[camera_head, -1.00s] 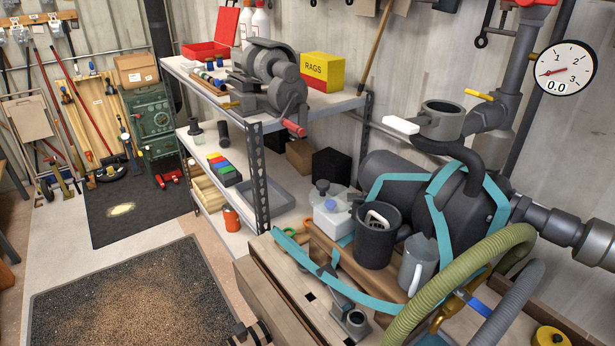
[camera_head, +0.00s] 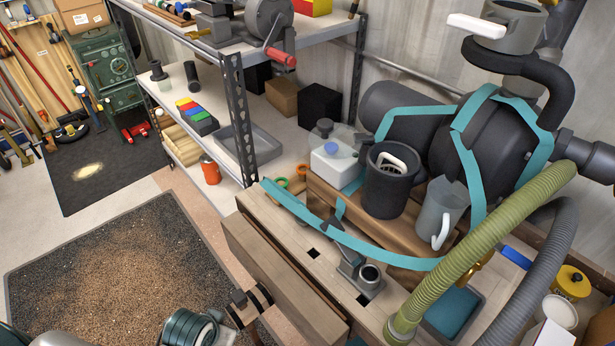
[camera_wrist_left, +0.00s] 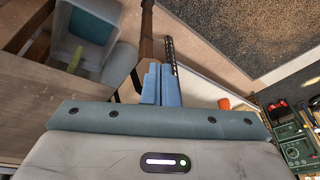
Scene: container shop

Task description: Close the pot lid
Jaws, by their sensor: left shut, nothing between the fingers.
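A grey round pot-like housing (camera_head: 508,30) with an open top stands on the pump pipe at the top right of the head view. A white-handled lever (camera_head: 476,25) sticks out to its left. A dark open pot (camera_head: 390,185) with a white slotted insert stands on the bench beside the pump. I cannot tell which of these is the task's pot, and no separate lid is clear. My left gripper (camera_wrist_left: 161,84) is shut and empty in the left wrist view, away from both. My right gripper is not in view.
A grey jug (camera_head: 442,210), a white canister (camera_head: 335,163) and a teal strap (camera_head: 345,235) are on the bench. A green ribbed hose (camera_head: 480,255) crosses in front. The metal shelf (camera_head: 232,110) stands left of the bench.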

